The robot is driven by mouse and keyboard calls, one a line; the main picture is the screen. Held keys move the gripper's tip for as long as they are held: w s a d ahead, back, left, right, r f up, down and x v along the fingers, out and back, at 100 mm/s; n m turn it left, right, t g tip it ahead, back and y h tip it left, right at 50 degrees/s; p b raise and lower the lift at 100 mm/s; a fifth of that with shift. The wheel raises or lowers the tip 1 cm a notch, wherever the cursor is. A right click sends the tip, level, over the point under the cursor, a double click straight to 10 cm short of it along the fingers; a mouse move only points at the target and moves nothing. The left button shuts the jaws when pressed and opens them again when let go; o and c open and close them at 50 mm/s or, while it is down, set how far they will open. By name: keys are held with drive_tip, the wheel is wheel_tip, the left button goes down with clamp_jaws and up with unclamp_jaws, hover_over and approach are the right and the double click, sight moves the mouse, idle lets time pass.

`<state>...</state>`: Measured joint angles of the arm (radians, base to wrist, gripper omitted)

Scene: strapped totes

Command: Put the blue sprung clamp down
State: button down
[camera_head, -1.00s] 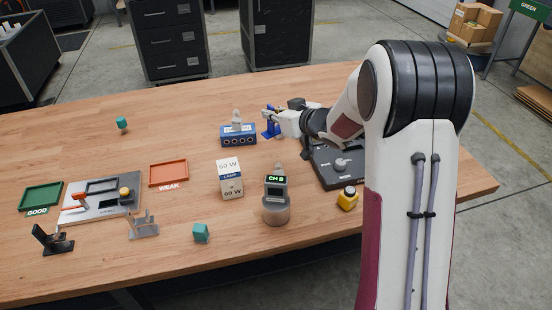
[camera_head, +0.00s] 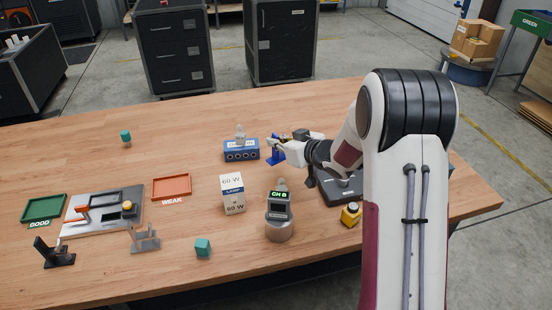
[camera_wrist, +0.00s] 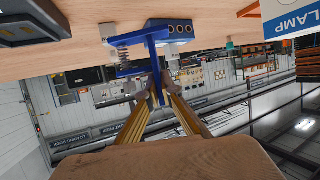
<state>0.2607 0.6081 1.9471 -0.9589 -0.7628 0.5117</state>
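The blue sprung clamp (camera_head: 276,152) is upright near the middle of the table, just right of the blue socket block (camera_head: 241,150). In the wrist view the clamp (camera_wrist: 152,50) shows its blue bar, its coil spring at left and a stem running down between my fingers. My gripper (camera_head: 288,146) comes in from the right; in the wrist view my gripper (camera_wrist: 160,88) has both fingertips against the stem, shut on it. I cannot tell whether the clamp's foot touches the table.
A lamp carton (camera_head: 232,194), a CH B meter (camera_head: 279,207) and a yellow button block (camera_head: 351,214) stand in front. A dark device (camera_head: 338,188) sits beneath my arm. An orange WEAK tray (camera_head: 172,186) and green GOOD tray (camera_head: 44,208) lie left. The table behind the clamp is clear.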

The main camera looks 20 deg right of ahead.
sight(279, 158)
drive_tip(key=shift+f, duration=1)
drive_tip(key=shift+f, duration=1.85)
drive_tip(key=shift+f, duration=0.15)
drive_tip(key=c, duration=2.3)
unclamp_jaws()
drive_tip(key=shift+v, duration=0.75)
drive_tip(key=v, duration=1)
drive_tip(key=shift+s+r, duration=0.25)
drive_tip(key=shift+r, duration=0.05)
